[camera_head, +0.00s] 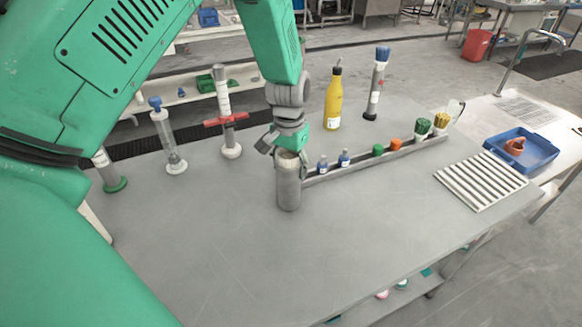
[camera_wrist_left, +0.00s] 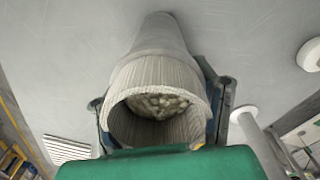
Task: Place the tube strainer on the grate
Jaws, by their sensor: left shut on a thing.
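A grey cylinder with a ribbed rim, which looks like the tube strainer (camera_head: 288,190), stands upright on or just above the table; I cannot tell which. My left gripper (camera_head: 287,152) is shut around its upper end. In the left wrist view the strainer (camera_wrist_left: 155,80) points its open mouth at the camera, with pale lumps inside, and gripper fingers (camera_wrist_left: 160,120) show on both sides. The grate (camera_head: 481,181), a pale slatted panel, lies flat at the right of the table, well apart from the strainer. It also shows in the left wrist view (camera_wrist_left: 66,149). My right gripper is not in view.
A narrow rail (camera_head: 375,157) with small bottles and coloured caps runs behind the strainer towards the right. A yellow bottle (camera_head: 334,103) and tall tube tools (camera_head: 227,115) stand at the back. A blue tray (camera_head: 522,150) lies beyond the grate. The table's front middle is clear.

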